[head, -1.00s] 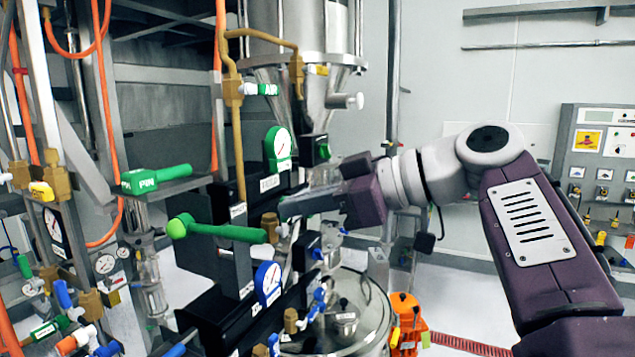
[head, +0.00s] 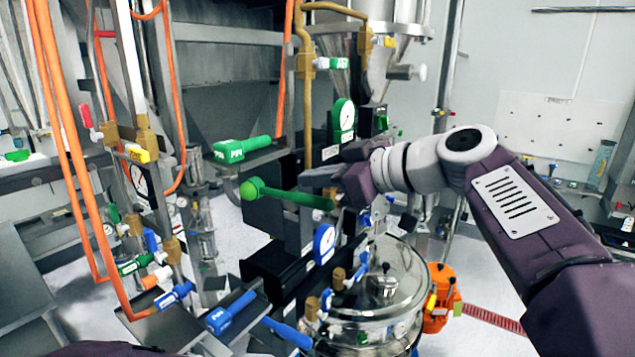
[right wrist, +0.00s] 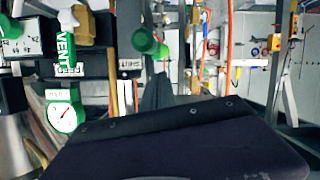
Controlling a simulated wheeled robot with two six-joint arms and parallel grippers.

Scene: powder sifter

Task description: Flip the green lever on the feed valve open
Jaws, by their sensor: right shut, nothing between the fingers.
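A long green lever (head: 290,196) with a round ball end at its left sticks out nearly level from the valve panel in the head view. A shorter green handle (head: 243,149) with white lettering sits above and left of it. I cannot read a feed label on either. My right gripper (head: 304,177) is shut and empty, its tip just above the long lever in the picture; I cannot tell whether they touch. In the right wrist view, a green rounded part (right wrist: 150,44) shows beyond my gripper (right wrist: 158,92). My left gripper is not in view.
A green gauge (head: 343,117) and a blue gauge (head: 324,243) are on the panel. A steel vessel (head: 385,285) stands below, with an orange device (head: 441,297) beside it. Blue handles (head: 229,311) and orange hoses (head: 68,150) crowd the left. A green VENT handle (right wrist: 66,40) shows in the wrist view.

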